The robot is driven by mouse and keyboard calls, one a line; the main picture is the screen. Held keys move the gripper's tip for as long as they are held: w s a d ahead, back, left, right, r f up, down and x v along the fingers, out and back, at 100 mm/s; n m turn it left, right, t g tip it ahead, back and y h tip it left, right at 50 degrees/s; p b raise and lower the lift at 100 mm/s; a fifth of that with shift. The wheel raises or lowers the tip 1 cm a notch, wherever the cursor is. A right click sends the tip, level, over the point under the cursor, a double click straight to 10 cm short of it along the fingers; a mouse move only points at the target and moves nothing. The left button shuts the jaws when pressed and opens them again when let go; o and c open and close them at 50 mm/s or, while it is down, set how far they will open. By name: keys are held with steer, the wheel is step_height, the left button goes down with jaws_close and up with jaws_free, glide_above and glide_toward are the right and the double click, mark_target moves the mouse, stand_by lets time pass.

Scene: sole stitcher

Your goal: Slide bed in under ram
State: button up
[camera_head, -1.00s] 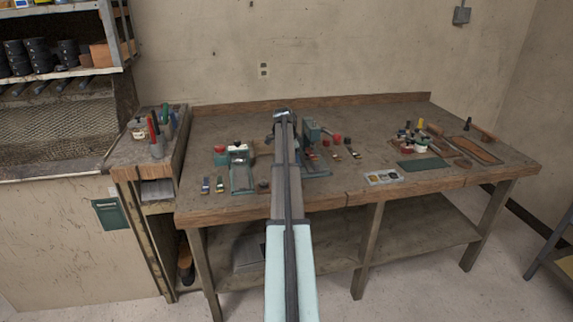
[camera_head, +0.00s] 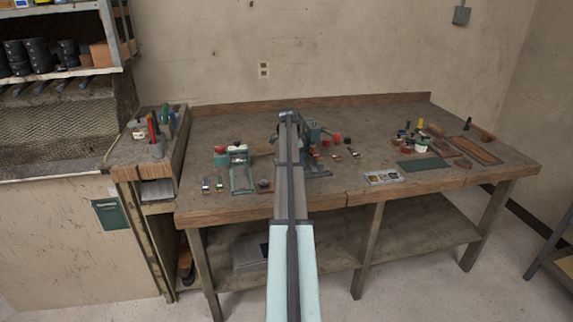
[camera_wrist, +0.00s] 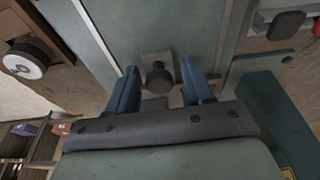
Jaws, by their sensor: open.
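In the wrist view, my gripper (camera_wrist: 159,68) is open, with its two blue fingers on either side of a dark round knob (camera_wrist: 160,80). The knob stands on a small grey plate at the edge of a flat grey-green panel (camera_wrist: 185,28), which looks like the bed; I cannot tell whether the fingers touch the knob. In the head view, my arm reaches over the workbench and hides part of the teal machine (camera_head: 317,166). The ram cannot be made out.
A second teal device (camera_head: 241,178) stands left of my arm on the wooden workbench (camera_head: 345,200). Small coloured blocks lie near both devices. A grey tray (camera_head: 384,177), a green mat (camera_head: 423,164) and several tools lie to the right.

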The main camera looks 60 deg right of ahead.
steer(key=shift+r, duration=0.1)
steer(key=shift+r, duration=3.15)
steer(key=shift+w+a, duration=0.1)
steer(key=w+a, duration=0.8)
steer(key=shift+w+a, duration=0.15)
steer(key=shift+a, duration=0.05)
